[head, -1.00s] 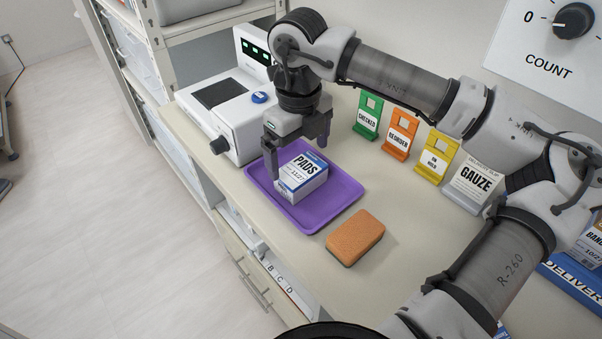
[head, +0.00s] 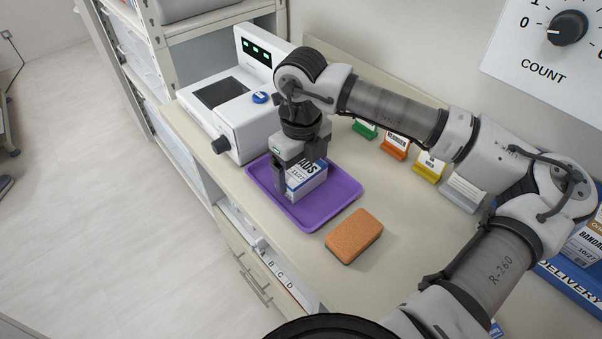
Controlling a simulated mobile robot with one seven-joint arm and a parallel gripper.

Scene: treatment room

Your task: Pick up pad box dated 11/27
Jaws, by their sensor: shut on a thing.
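The pad box (head: 308,181) is white and blue, with "11/27" readable on its side and part of the word PADS covered by my gripper. It sits in the purple tray (head: 338,207) on the counter. My gripper (head: 299,180) points down over the box from above and is shut on it, one finger on the near left side. The far finger is mostly hidden behind the box. I cannot tell any gap between the box and the tray floor.
An orange-brown sponge-like block (head: 354,236) lies right of the tray. A white machine (head: 236,110) stands behind left. Green, orange and yellow card stands (head: 429,168) line the back. A blue delivery bin (head: 560,282) is at the right.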

